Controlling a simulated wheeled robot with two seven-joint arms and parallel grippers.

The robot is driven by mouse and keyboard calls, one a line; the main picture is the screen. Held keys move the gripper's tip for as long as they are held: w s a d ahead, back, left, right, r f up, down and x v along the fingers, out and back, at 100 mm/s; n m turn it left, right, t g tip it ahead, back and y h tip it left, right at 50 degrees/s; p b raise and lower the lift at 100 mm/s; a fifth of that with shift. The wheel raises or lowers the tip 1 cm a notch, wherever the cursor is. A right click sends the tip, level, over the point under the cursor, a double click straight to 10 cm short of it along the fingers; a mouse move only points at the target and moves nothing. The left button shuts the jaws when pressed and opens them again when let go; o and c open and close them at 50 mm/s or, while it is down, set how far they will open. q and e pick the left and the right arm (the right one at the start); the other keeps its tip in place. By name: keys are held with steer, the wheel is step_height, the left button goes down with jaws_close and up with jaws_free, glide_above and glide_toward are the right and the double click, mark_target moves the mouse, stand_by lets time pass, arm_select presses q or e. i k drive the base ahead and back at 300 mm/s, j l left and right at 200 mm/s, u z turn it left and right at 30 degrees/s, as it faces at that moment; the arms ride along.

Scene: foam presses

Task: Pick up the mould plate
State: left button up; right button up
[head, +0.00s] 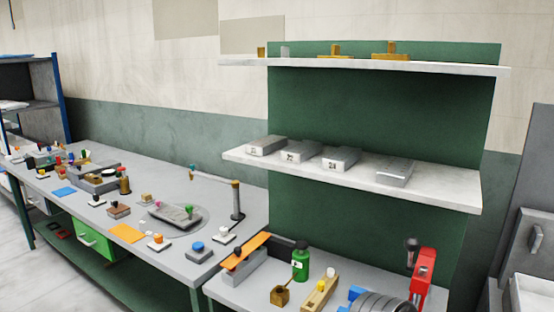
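Several grey metal blocks lie in a row on the middle wall shelf (440,194). Three have pale number labels on their front ends: the left block (267,144), the middle block (303,149) and the right block (341,157). A wider, flatter grey block (394,172) sits to their right. Another grey plate (174,212) lies on a round grey disc on the long workbench. I cannot tell for certain which of these is the mould plate. Neither of my grippers is in view, and nothing covers the shelf.
The long grey bench (235,203) carries many small coloured blocks and knobs. The nearer bench holds a green bottle (300,262), a red upright tool (423,279) and grey discs. The upper shelf (440,67) holds brass-coloured pieces.

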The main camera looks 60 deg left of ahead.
mark_target(263, 147)
steer(key=i+j, duration=0.35)
steer(key=i+u, duration=0.1)
steer(key=u, duration=2.15)
